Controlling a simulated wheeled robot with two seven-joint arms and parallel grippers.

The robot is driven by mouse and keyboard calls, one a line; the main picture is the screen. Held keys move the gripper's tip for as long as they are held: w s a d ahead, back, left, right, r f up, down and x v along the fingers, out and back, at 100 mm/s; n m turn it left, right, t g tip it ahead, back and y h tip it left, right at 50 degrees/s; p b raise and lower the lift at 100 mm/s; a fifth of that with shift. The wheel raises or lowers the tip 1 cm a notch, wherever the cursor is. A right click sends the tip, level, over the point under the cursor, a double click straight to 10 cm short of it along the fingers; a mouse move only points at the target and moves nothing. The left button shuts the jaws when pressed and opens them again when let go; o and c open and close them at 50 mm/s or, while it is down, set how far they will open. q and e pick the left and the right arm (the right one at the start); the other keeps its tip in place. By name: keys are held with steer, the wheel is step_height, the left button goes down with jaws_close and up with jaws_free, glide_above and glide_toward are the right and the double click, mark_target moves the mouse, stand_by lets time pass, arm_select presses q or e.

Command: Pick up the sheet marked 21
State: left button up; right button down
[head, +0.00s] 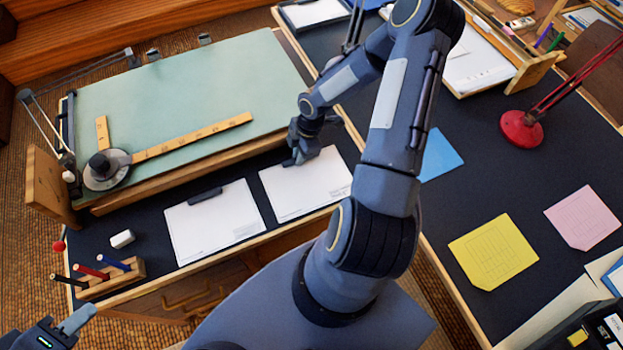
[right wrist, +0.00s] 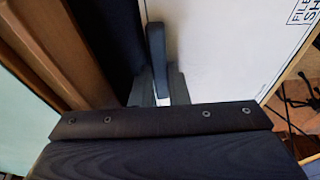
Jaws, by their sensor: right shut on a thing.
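A white sheet (head: 312,188) with small print along its lower right lies on the dark desk strip in front of the green drafting board. In the right wrist view the grey fingers (right wrist: 158,50) are over the edge of the white sheet (right wrist: 222,50), which shows partial lettering. I cannot read the number 21. My left gripper (head: 77,319) is at the lower left corner, away from the sheets; its opening is unclear.
Another white sheet (head: 213,227) with a black clip (head: 205,196) lies just left. The green board (head: 200,90) with its wooden ruler (head: 195,138) stands behind. A pen block (head: 112,278) is front left. Blue, yellow (head: 493,250) and pink (head: 582,218) sheets lie on the right desk.

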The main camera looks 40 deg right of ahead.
steer(key=a+p+v, duration=0.1)
steer(key=p+v, duration=0.4)
steer(key=v, duration=0.2)
steer(key=shift+s+a+r, duration=0.15)
steer(key=shift+s+a, duration=0.05)
steer(key=shift+a, duration=0.25)
stand_by(0.4)
